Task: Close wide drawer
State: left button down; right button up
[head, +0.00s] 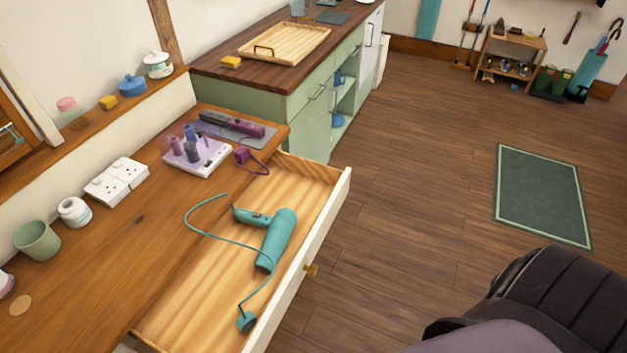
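The wide drawer (322,229) is pulled out from under the wooden dresser top (150,235). A teal hair dryer (277,238) lies inside on the slatted wooden bottom. Its cord loops over the dresser edge and back, ending in a teal plug (246,321) in the drawer. The near end of the drawer is cut off by the bottom of the picture. Neither of my grippers shows in the head view.
A dark padded seat (550,300) is at the lower right, near the drawer front. A green cabinet (310,115) with a wooden top stands beyond the dresser. A cup, sockets and a purple straightener rest on the dresser. Wooden floor (420,170) and a green mat (542,195) lie to the right.

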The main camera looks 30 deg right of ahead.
aim_at(195, 312)
jog(key=z, duration=0.8)
jog(key=i+j, duration=0.1)
jog(key=i, duration=0.25)
